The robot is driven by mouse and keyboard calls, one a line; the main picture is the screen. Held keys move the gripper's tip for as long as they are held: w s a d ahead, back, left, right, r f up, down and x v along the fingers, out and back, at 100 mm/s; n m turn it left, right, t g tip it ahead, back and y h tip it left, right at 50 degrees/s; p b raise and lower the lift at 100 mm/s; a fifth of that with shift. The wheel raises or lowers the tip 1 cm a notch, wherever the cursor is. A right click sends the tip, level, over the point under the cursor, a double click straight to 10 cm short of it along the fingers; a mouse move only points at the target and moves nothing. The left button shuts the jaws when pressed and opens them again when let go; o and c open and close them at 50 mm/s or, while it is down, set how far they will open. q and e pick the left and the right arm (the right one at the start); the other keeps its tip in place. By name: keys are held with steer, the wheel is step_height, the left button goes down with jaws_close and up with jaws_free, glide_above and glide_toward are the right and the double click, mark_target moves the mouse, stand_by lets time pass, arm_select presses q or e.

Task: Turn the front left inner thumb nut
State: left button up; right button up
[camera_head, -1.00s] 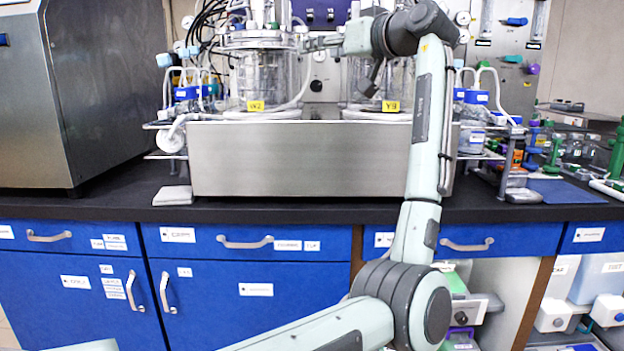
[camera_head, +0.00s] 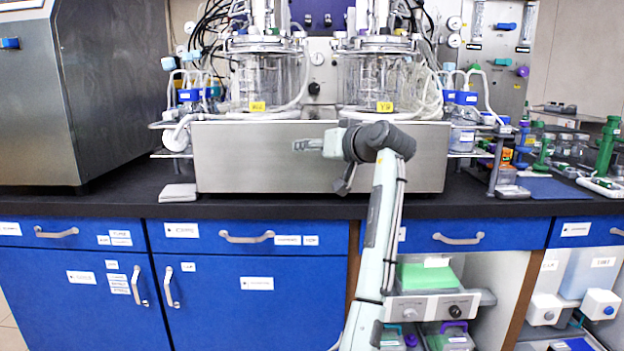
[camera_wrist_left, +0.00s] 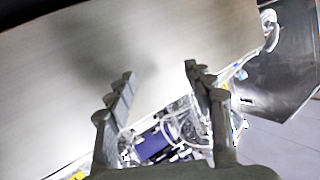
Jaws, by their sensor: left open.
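The left glass bioreactor (camera_head: 264,85), with a yellow label, stands behind the steel housing, its metal head plate (camera_head: 264,43) on top. The thumb nuts on the plate are too small to tell apart. My left gripper (camera_head: 306,145) is in front of the steel housing, below and to the right of the left vessel, pointing left and touching nothing I can make out. In the left wrist view the gripper (camera_wrist_left: 158,70) is open and empty, with a pale steel surface beyond its fingers. My right gripper is not in view.
The right bioreactor (camera_head: 378,85) stands beside the left one. The steel housing (camera_head: 260,165) fronts both. Tubes and cables crowd around the vessels. A large steel cabinet (camera_head: 110,90) stands at left. The black counter's front edge is mostly clear.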

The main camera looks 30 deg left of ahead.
arm_select(q)
steer(key=shift+m+h, duration=0.3)
steer(key=shift+m, duration=0.2)
steer(key=f, duration=0.6)
steer(key=shift+s+a+f, duration=0.2)
steer(key=shift+s, duration=0.1)
